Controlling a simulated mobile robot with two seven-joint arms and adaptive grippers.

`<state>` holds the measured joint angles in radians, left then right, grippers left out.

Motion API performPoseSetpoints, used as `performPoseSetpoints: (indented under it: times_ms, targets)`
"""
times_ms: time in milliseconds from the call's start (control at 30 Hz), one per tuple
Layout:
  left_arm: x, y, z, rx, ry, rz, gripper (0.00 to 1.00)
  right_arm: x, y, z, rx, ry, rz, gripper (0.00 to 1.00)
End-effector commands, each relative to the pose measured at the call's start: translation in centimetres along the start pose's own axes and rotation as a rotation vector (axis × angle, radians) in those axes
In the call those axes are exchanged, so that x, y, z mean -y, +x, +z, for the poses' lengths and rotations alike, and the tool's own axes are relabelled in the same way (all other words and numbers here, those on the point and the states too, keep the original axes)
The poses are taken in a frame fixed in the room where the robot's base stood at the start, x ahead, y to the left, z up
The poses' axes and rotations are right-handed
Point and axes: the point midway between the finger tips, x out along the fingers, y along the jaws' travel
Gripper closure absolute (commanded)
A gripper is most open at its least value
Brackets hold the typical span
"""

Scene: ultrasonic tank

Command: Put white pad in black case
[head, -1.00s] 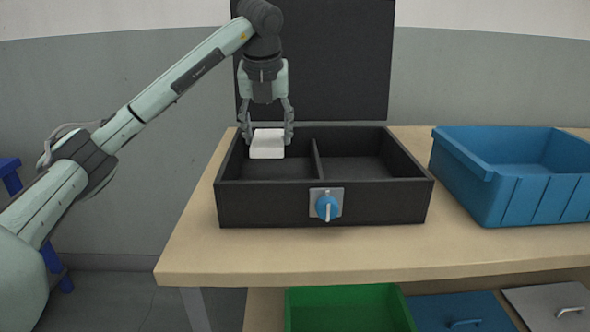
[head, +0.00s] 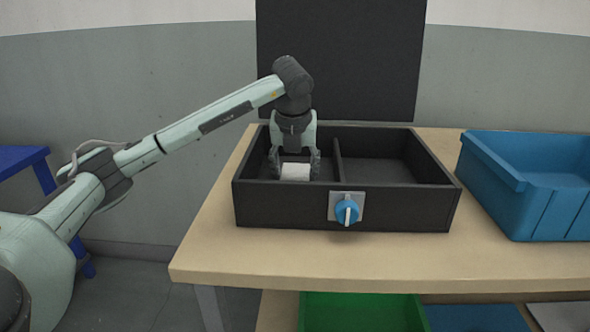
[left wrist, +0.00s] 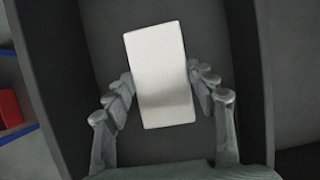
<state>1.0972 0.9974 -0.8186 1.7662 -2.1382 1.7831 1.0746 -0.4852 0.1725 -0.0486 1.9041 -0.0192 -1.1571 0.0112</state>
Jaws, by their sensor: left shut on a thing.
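The black case (head: 290,207) stands open on the wooden table, its lid (head: 340,60) upright at the back. A divider splits it into a left and a right compartment. The white pad (head: 295,172) is low inside the left compartment, between the fingers of my left gripper (head: 295,168), which is shut on it. The left wrist view shows the pad (left wrist: 158,70) held at its sides by both fingers, over the dark case floor. I cannot tell whether it touches the floor. The right compartment is empty. My right gripper is not in view.
A blue knob (head: 346,212) is on the case's front wall. A blue bin (head: 550,200) stands to the right on the table (head: 300,257). A green bin (head: 360,312) is on the shelf below. A blue stand (head: 25,160) is at the left.

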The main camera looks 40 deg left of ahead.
Motion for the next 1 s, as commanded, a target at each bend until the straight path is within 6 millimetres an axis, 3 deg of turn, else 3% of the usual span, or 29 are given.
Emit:
performPoseSetpoints:
  times_ms: [233,267,433,767,867,1000]
  targets:
    - [0.0,0.1,-0.1,0.0,0.0,0.0,0.59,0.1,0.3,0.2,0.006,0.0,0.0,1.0]
    - [0.0,0.1,-0.1,0.0,0.0,0.0,0.43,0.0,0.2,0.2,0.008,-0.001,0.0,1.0]
    - [0.0,0.1,0.0,0.0,0.0,0.0,0.23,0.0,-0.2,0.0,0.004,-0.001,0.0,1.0]
    - [0.0,-0.1,0.1,0.0,0.0,0.0,0.23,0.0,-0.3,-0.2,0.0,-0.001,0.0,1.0]
    - [0.1,-1.1,0.1,0.002,0.0,-0.002,0.23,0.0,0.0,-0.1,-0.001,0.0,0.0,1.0]
    - [0.1,-3.7,0.1,0.004,0.002,-0.004,0.23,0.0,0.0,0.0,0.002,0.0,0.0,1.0]
